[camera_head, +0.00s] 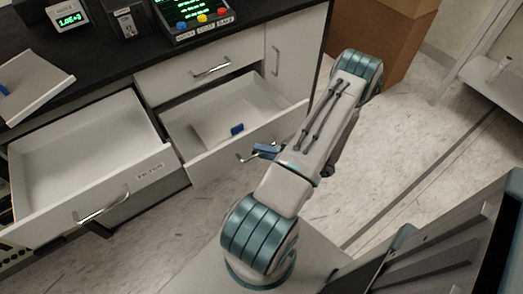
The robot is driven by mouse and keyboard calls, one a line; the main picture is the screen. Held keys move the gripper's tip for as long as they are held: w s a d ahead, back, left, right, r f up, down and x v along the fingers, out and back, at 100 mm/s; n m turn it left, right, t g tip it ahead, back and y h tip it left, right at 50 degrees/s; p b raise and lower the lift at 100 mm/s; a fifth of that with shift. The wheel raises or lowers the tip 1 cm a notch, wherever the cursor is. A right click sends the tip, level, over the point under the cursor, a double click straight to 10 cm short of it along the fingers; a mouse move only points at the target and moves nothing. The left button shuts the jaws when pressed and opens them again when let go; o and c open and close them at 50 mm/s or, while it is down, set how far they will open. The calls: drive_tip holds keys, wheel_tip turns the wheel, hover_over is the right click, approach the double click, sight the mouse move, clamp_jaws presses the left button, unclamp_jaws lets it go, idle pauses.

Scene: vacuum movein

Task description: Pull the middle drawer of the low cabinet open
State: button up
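The low cabinet (293,62) has a dark top and white fronts. The drawer (205,157) below the shut top drawer (190,78) in its right-hand column is pulled well out, showing a white interior with a small blue object (237,129) in it. Its metal handle (243,157) is partly hidden by my gripper (262,152), which is at the handle's right end. The blue finger parts overlap the handle in the picture. I cannot tell whether they are closed around it or only beside it.
A wide drawer (150,186) at the left also stands open, with a handle (103,206) and a label. Devices (195,18) stand on the top. A cardboard box (400,35) stands behind my arm. Speckled floor (415,140) is clear at the right, before a shelf (500,75).

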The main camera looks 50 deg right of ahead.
drive_tip(key=v, duration=1.4)
drive_tip(key=shift+w+a, duration=0.1)
drive_tip(key=w+a+r+n+g+p, duration=0.3)
drive_tip(key=w+a+r+n+g, duration=0.15)
drive_tip(key=r+n, duration=0.3)
drive_tip(key=w+a+r+n+g+y+p, duration=0.1)
drive_tip(key=w+a+r+n+g+p, duration=0.3)
drive_tip(key=r+n+g, duration=0.4)
drive_tip(key=w+a+r+n+g+p, duration=0.1)
drive_tip(key=w+a+r+n+g, duration=0.4)
drive_tip(key=r, duration=0.4)
drive_tip(key=a+r+n+t+h+p, duration=0.2)
drive_tip(key=a+r+n+h+p, duration=0.3)
drive_tip(key=a+r+n, duration=0.4)
drive_tip(key=a+r+n+t+h+p, duration=0.1)
drive_tip(key=a+r+n+h+p, duration=0.4)
drive_tip(key=a+r+n, duration=0.4)
wheel_tip(320, 180, up, 5)
drive_tip(key=n+h, duration=0.1)
drive_tip(key=n, duration=0.6)
drive_tip(key=shift+a+r+t, duration=0.15)
drive_tip(key=shift+a+t, duration=0.1)
drive_tip(key=shift+t, duration=0.1)
drive_tip(key=shift+a+n, duration=0.1)
drive_tip(key=shift+n, duration=0.15)
